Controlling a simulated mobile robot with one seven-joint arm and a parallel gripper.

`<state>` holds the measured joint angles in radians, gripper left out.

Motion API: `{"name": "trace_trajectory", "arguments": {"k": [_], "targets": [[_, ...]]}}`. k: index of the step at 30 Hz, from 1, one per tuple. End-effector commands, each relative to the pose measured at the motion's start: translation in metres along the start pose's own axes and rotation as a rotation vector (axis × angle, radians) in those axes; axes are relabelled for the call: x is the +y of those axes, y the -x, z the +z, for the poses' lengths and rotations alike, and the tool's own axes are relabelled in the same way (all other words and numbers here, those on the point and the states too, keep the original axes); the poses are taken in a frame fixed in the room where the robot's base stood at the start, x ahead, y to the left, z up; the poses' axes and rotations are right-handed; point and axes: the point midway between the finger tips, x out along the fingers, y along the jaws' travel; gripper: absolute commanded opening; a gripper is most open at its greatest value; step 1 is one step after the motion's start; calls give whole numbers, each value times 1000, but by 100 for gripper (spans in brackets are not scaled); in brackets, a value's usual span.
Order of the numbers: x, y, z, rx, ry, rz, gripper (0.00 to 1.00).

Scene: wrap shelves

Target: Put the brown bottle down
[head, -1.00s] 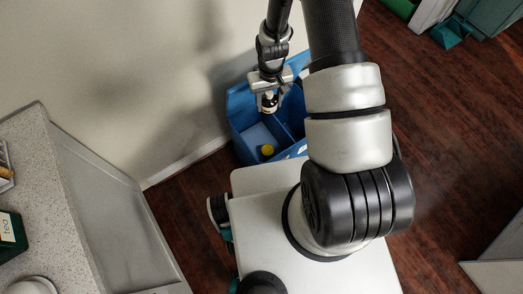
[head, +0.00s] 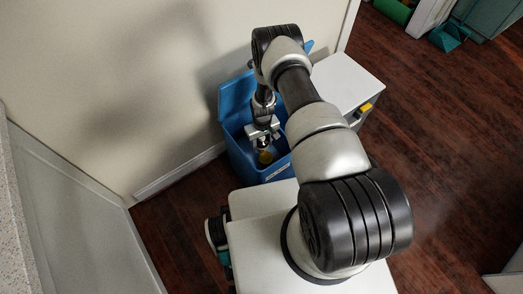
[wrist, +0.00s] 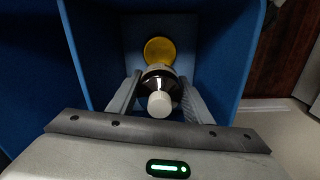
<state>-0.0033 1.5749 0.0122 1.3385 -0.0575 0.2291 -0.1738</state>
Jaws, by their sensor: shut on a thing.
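The brown bottle (wrist: 160,80) has a white cap that points up toward the wrist camera. My gripper (head: 264,144) is shut on it and reaches down into the blue bin (head: 241,167). In the wrist view the fingers of my gripper (wrist: 160,98) sit on both sides of the bottle, inside one blue-walled compartment. A yellow round thing (wrist: 159,48) lies in the same compartment, just beyond the bottle; it also shows in the head view (head: 265,158). The bottle's base is hidden, so I cannot tell whether it touches the bin floor.
A divider wall (wrist: 85,60) separates this compartment from a dark one at left. The pale wall (head: 160,100) stands close behind the bin. A white cabinet (head: 345,80) with a yellow thing at its edge is right of the bin. Dark wood floor (head: 440,150) lies clear at right.

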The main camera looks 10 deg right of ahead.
Motion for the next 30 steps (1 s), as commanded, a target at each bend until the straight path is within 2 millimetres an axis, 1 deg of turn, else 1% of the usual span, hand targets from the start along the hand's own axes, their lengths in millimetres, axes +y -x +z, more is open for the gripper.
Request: {"name": "trace_trajectory", "arguments": {"k": [4, 9, 11, 18, 25, 26, 27, 29, 30], "targets": [[0, -11, 0, 1, 0, 0, 20], [0, -37, 0, 0, -1, 0, 20], [0, -42, 0, 1, -1, 0, 20], [0, -41, -1, 1, -1, 0, 20], [0, -47, 0, 1, 0, 0, 20], [0, -47, 0, 1, 0, 0, 47], [0, -46, 0, 1, 0, 0, 54], [0, -46, 0, 1, 0, 0, 64], [0, -46, 0, 1, 0, 0, 64]]}}
